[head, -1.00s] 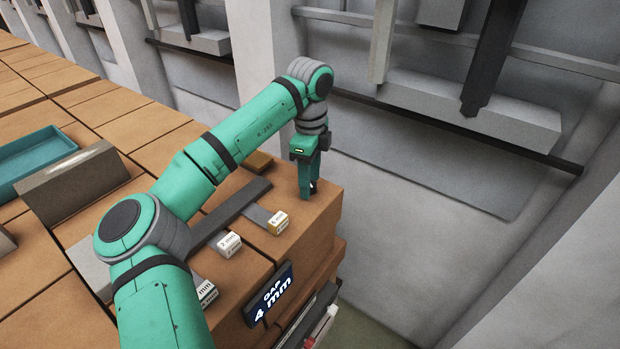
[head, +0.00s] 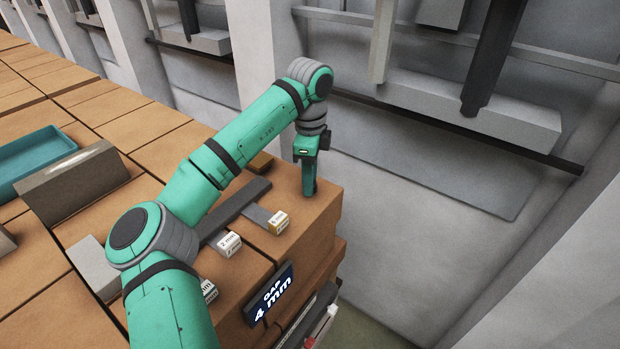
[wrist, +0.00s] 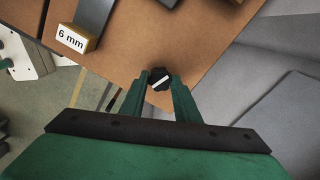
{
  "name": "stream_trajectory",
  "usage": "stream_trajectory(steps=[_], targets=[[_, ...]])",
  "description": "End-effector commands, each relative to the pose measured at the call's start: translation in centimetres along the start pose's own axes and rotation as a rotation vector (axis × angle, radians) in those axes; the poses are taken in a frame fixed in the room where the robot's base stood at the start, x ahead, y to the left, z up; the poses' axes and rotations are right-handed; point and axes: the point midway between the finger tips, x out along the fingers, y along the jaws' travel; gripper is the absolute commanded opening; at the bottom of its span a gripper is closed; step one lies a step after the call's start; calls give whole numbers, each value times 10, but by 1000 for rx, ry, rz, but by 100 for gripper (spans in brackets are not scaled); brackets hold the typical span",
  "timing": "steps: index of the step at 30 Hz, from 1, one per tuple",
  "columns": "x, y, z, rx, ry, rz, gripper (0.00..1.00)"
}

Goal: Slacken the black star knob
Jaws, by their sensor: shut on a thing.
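The black star knob (wrist: 160,78) shows in the wrist view between my fingertips, with a white bar mark across its top. My gripper (wrist: 161,85) is shut on it, one green finger on each side. In the head view my gripper (head: 308,190) points straight down at the right end of the brick top, and its fingers hide the knob there.
Blocks marked in mm lie left of my gripper, among them the 6 mm block (wrist: 76,38) and another block (head: 229,244). A teal tray (head: 35,160) and a grey-brown block (head: 75,182) stand farther left.

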Motion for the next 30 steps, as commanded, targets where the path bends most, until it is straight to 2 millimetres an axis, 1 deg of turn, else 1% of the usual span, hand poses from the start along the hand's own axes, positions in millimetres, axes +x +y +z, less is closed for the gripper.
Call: stream_trajectory(steps=[30], targets=[[-1,0,0,-945,-1,-2,6]])
